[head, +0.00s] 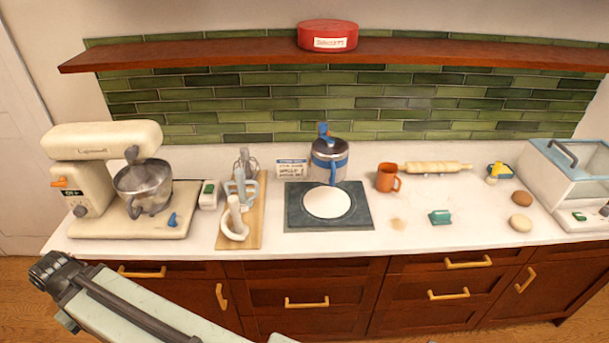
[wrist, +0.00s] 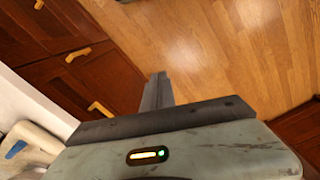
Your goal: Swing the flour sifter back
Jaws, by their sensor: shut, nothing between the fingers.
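The flour sifter (head: 329,160) is a silver canister with a blue band and blue handle parts. It stands at the back middle of the counter, behind a white round patch (head: 328,202) on a dark square board (head: 361,218). I cannot tell how it is mounted. In the wrist view my gripper (wrist: 158,78) shows its fingers together, shut and empty, pointing over the wooden floor. It is well away from the sifter, which is not in the wrist view. In the head view my arm is at the lower left; the fingertips cannot be made out there.
A cream stand mixer (head: 98,143) is on the left of the counter (head: 420,234). An orange mug (head: 386,178) and a rolling pin (head: 435,167) are right of the sifter. A wooden shelf (head: 200,54) with a red tin (head: 327,27) hangs above. Drawer handles (head: 307,302) stick out.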

